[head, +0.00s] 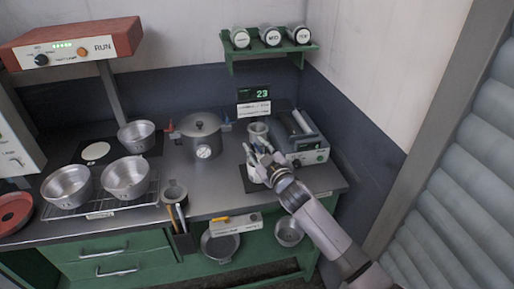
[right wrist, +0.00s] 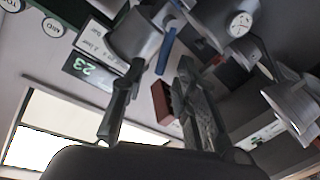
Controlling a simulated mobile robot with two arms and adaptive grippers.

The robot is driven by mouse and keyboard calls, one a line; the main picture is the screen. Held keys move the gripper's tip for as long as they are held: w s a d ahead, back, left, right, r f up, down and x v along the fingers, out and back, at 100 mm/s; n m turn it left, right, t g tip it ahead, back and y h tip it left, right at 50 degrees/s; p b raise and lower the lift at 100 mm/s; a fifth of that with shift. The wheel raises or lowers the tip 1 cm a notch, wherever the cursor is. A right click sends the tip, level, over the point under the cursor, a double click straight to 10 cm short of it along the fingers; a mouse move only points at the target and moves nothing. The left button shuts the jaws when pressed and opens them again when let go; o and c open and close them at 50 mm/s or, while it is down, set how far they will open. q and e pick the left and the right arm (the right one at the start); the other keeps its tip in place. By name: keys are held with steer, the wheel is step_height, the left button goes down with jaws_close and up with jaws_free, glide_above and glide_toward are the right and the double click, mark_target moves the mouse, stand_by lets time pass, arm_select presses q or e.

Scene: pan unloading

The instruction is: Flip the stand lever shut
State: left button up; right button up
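In the head view, a stand with a small metal cup (head: 258,129) stands right of the lidded pot, partly hidden by my right gripper (head: 264,160). The stand's lever is not clear there. In the right wrist view, which is turned over, the metal cup (right wrist: 134,38) is close by at the upper left. A blue bar (right wrist: 166,50) shows between the finger directions of my right gripper (right wrist: 160,68). I cannot tell whether it is the stand lever or a handle of the pot. The two fingers are apart with nothing seen held between them. My left gripper is not in view.
A lidded pot with a gauge (head: 202,137) stands left of the stand, and a grey-green device (head: 306,146) stands right of it. Metal pans (head: 126,178) sit on a wire rack at the left. A green shelf (head: 268,50) hangs above. Some counter in front is clear.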

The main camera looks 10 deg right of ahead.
steer(key=v, duration=1.2)
